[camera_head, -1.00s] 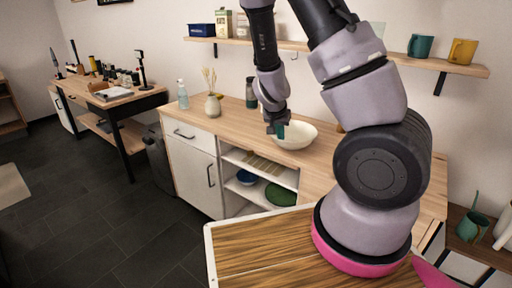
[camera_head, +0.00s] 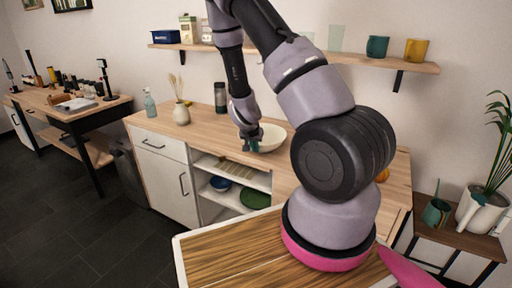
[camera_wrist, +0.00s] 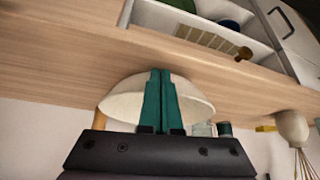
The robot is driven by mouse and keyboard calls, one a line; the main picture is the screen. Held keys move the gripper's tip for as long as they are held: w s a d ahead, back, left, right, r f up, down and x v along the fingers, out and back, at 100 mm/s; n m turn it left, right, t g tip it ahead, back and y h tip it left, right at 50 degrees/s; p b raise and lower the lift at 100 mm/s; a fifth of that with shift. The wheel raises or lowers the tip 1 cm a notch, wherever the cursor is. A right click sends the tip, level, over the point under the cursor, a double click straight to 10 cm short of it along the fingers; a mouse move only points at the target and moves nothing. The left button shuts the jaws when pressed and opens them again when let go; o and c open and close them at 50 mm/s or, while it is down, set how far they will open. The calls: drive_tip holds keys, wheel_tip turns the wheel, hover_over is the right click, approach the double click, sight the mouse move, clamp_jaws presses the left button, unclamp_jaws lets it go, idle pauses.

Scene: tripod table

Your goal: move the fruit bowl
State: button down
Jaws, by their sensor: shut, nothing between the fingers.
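The cream fruit bowl (camera_head: 272,137) stands upright on the wooden counter (camera_head: 305,160), and its visible inside looks empty. My gripper (camera_head: 252,147) is at the bowl's left front side in the head view. In the wrist view, its teal fingers (camera_wrist: 160,75) are pressed together with nothing between them. They overlap the bowl (camera_wrist: 198,100) there and hide its middle. I cannot tell whether they touch it.
A vase (camera_head: 181,114) and a dark bottle (camera_head: 220,97) stand left of the bowl. Open shelves below hold a blue bowl (camera_head: 220,183) and a green dish (camera_head: 255,200). A wall shelf (camera_head: 350,59) with cups runs above.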

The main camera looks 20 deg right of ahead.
drive_tip(key=shift+w+d, duration=0.4)
drive_tip(key=shift+w, duration=0.05)
drive_tip(key=w+d, duration=0.2)
drive_tip(key=w, duration=0.1)
drive_tip(key=shift+w+d, duration=0.3)
drive_tip(key=shift+d, duration=0.1)
